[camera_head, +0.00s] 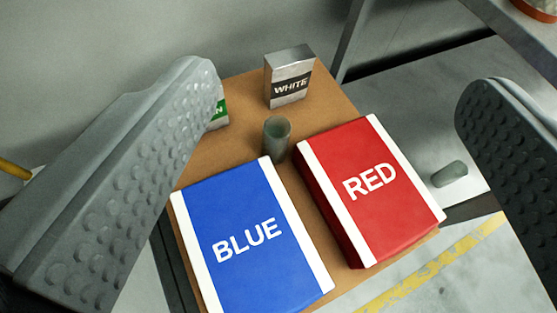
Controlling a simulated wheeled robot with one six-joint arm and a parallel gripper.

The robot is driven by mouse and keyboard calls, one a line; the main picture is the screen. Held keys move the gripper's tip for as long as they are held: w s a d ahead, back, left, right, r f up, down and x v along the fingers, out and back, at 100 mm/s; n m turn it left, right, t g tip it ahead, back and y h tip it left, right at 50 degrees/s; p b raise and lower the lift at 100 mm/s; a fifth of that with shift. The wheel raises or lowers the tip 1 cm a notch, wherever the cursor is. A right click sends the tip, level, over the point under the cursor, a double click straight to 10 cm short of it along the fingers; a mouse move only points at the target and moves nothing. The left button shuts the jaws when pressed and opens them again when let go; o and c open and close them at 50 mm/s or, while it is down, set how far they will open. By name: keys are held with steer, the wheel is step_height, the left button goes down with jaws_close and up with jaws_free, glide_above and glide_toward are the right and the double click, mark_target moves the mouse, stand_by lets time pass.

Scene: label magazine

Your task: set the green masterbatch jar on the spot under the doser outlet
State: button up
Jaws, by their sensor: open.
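A small container with a green label ending in "N" (219,112) stands at the left edge of a brown board. It is mostly hidden behind the left finger of my gripper (338,80), so its full shape cannot be told. My gripper is open, its two ribbed grey fingers wide apart at the left and right of the view, with nothing held between them. No doser outlet or spot under it can be made out.
On the brown board (240,88) stand a grey box labelled WHITE (289,78), a grey-green cylinder (276,138), a BLUE box (250,238) and a RED box (372,190). Another cylinder (449,174) lies on the floor at right. A grey shelf (505,30) is top right.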

steer(key=w+f+g, duration=0.2)
steer(key=w+f, duration=0.3)
steer(key=f, duration=0.7)
steer(key=n+g+y, duration=0.1)
steer(key=g+y, duration=0.1)
glide_toward(276, 124)
steer(key=shift+x, duration=2.25)
